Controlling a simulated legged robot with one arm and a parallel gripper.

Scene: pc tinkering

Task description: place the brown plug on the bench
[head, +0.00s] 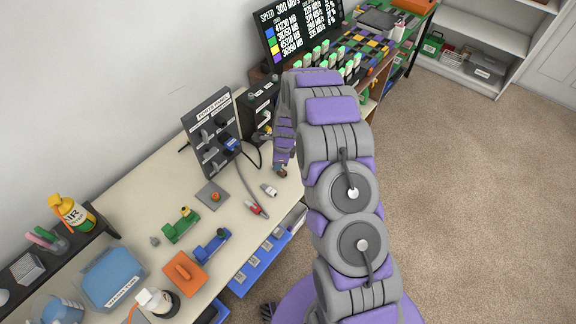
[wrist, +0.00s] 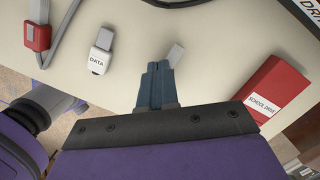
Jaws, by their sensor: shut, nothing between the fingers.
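I cannot make out a brown plug for certain in either view. The cream bench (head: 135,200) runs along the wall; its top also shows in the wrist view (wrist: 220,40). My gripper (head: 281,168) is over the bench's right part, partly hidden by my arm. In the wrist view my gripper (wrist: 158,66) has its blue-grey fingers together and empty, pointing at the bench top. A small grey piece (wrist: 176,53) shows just beyond the fingertips.
A white DATA plug (wrist: 100,52) and a red cable plug (wrist: 37,38) lie left of the fingers. A red box marked SCHOOL DRIVE (wrist: 267,95) is at right. Green (head: 180,225), blue (head: 211,246) and orange (head: 184,271) items occupy the bench front.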

